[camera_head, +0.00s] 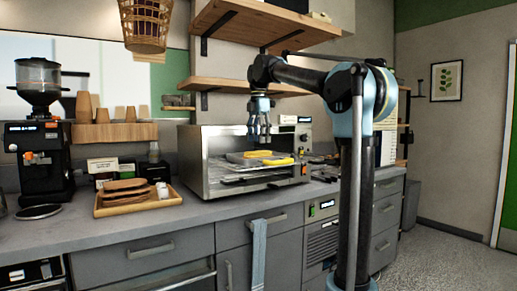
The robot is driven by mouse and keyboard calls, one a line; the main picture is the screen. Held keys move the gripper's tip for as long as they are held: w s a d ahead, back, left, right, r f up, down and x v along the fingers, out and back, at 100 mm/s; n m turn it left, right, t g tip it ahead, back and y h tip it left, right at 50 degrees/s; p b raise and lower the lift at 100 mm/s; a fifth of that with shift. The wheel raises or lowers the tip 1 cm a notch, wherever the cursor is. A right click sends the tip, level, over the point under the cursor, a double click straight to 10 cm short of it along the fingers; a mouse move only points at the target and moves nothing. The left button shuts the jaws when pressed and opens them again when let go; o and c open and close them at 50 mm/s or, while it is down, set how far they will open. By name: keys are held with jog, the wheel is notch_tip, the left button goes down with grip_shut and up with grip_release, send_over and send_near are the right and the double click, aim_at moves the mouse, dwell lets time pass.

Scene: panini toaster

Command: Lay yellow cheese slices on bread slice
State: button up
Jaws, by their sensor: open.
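Two yellow patches, which look like the cheese slices, show at the front of the steel panini toaster (215,160). One yellow slice (257,154) is farther back on a grey flat piece, and the other yellow slice (278,161) is nearer and to the right. Brown flat bread slices (126,185) lie on a wooden tray (112,210) on the counter to the left. My gripper (259,140) points down, open, just above the farther yellow slice. No thing shows between its fingers. Whether it touches the slice is too small to tell.
A white cup or jar (163,190) stands on the tray's right end. A black coffee grinder (40,145) stands at far left. Wooden shelves (235,84) hang above the toaster, close to my arm. The front counter strip (150,228) is clear.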

notch_tip(320, 180, up, 8)
jog(key=shift+f, duration=0.15)
dwell(0.6)
